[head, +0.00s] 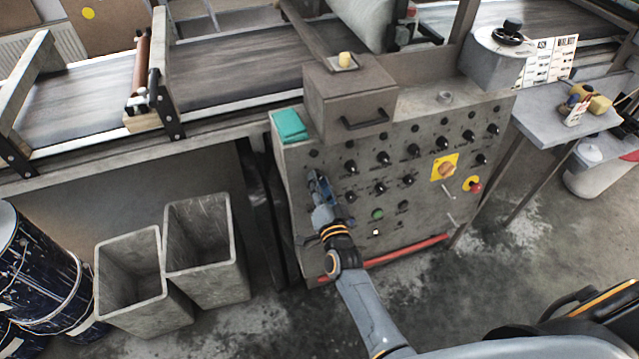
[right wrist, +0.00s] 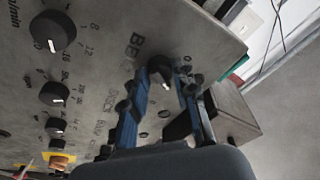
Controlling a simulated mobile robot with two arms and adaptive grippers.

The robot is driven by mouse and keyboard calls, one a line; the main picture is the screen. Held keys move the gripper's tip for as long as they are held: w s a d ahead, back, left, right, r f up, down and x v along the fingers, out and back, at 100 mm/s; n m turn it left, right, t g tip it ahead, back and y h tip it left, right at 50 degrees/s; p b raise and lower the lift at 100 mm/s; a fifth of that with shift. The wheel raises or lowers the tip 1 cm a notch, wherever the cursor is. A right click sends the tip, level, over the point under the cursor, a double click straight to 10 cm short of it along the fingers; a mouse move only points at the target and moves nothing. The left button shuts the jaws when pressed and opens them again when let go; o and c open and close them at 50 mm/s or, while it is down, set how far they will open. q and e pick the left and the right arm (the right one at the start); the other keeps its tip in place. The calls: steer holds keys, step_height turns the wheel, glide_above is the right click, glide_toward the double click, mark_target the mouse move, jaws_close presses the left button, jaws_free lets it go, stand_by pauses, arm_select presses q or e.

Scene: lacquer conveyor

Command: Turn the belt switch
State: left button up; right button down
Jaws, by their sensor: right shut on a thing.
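The belt switch (right wrist: 160,68) is a small black knob on the grey control panel (head: 345,240). Lettering starting with "BE" shows beside it in the right wrist view. My right gripper (head: 319,182) is at the panel's upper left area. In the right wrist view my right gripper (right wrist: 164,82) has its two blue-grey fingers on either side of the switch, shut on it. In the head view the gripper covers the switch. The switch's exact turn angle is hard to tell. My left gripper is out of view.
More black knobs (head: 383,158) sit close to the right. A yellow-backed rotary switch (head: 446,168) and a red button (head: 475,186) are further right. A teal block (head: 289,125) lies on the panel's top corner. Two grey bins (head: 207,262) stand left on the floor.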

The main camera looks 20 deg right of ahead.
steer(key=c, duration=1)
jaws_free()
steer(key=shift+c, duration=0.2)
steer(key=s, duration=1.2)
steer(key=shift+a, duration=0.4)
steer(key=shift+f, duration=0.15)
